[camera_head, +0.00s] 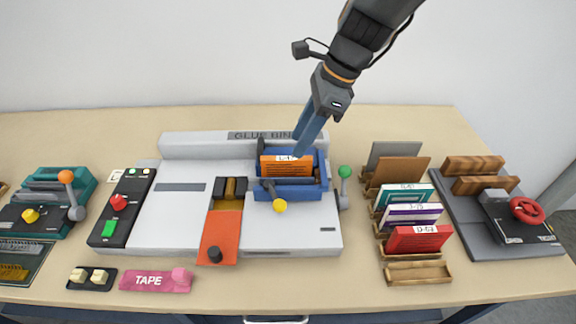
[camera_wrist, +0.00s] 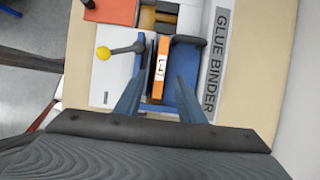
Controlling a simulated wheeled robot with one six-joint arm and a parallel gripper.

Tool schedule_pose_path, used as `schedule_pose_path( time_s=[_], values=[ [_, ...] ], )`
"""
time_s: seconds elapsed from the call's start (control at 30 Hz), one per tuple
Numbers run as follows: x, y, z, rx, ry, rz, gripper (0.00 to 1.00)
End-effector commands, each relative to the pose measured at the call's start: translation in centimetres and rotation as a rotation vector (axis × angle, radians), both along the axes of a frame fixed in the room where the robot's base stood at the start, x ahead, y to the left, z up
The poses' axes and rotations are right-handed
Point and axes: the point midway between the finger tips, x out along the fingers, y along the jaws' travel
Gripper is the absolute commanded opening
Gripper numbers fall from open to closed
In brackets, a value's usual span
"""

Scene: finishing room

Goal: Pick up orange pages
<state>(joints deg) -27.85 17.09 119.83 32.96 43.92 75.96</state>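The orange pages (camera_head: 286,166) stand upright in the blue clamp tray (camera_head: 300,193) of the glue binder (camera_head: 238,145). Their white label shows on the top edge. In the wrist view the orange pages (camera_wrist: 161,68) lie ahead, between the lines of the two blue fingers. My gripper (camera_head: 303,145) is above the tray, just behind and over the pages. In the wrist view my gripper (camera_wrist: 158,85) has its fingers spread apart with nothing visibly held. I cannot tell whether a finger touches the pages.
A yellow-knobbed lever (camera_head: 280,205) is at the tray's front and a green-knobbed lever (camera_head: 344,173) at its right. A wooden rack (camera_head: 418,270) with several books stands right. A press with a red wheel (camera_head: 527,210) is far right. Tape (camera_head: 155,281) lies front left.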

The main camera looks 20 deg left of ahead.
Motion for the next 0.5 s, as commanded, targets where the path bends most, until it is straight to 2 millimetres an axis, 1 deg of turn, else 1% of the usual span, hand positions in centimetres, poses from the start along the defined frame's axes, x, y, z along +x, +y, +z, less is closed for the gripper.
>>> schedule_pose_path(
  time_s=[0.03, 0.17, 0.5],
  values=[
    [-0.1, 0.1, -0.5, -0.001, 0.003, -0.002, 0.36],
    [-0.1, 0.4, -1.5, -0.002, 0.002, -0.005, 0.36],
    [-0.7, 2.3, -5.1, -0.002, 0.002, -0.003, 0.36]
  ],
)
